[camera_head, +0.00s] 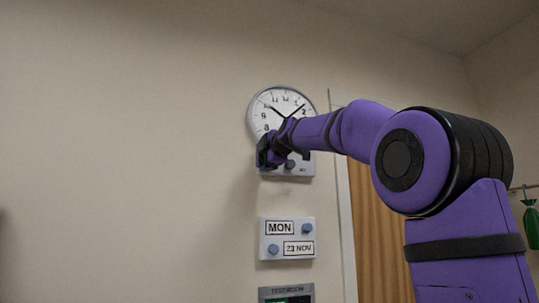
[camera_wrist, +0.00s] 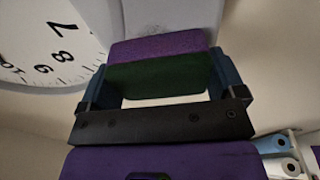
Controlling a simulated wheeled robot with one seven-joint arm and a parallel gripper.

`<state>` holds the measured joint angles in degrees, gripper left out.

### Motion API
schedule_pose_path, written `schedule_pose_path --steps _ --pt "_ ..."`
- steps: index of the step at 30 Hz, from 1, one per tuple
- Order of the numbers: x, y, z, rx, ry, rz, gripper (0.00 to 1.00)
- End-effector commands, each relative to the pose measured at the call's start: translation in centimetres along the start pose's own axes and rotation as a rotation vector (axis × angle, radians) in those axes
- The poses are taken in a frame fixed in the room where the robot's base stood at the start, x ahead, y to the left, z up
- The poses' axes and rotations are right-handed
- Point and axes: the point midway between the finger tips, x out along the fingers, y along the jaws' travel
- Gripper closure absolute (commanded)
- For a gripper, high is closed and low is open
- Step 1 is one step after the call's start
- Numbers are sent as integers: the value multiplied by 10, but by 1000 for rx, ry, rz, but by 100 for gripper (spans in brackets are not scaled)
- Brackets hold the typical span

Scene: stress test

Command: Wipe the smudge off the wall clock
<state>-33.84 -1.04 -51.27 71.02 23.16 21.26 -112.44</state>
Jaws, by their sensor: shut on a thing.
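The round wall clock (camera_head: 258,104) hangs on the wall, with a pale panel (camera_head: 305,170) under its face. In the wrist view, part of the clock face (camera_wrist: 38,50) shows at upper left. A faint grey smudge (camera_wrist: 152,17) shows on the pale panel at the top of that view. My gripper (camera_head: 268,152) is in front of the clock's lower left part. In the wrist view, my gripper (camera_wrist: 160,80) is shut on a purple and dark green sponge (camera_wrist: 155,72). The sponge is just below the smudge in the picture; whether it touches the panel I cannot tell.
A calendar panel (camera_head: 287,240) with knobs is below the clock, and a dark display (camera_head: 286,294) below that. A wooden door (camera_head: 378,240) is behind my arm. A green item (camera_head: 530,222) hangs at far right. The wall at left is bare.

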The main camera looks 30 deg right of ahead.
Motion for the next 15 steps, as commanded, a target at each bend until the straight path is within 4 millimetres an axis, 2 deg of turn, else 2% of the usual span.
schedule_pose_path --steps 1,5,15 --pt "3 -3 -6 -2 8 -7 30" --pt "-2 -4 -7 0 9 -9 30" --pt "-33 -2 -6 0 4 -4 30"
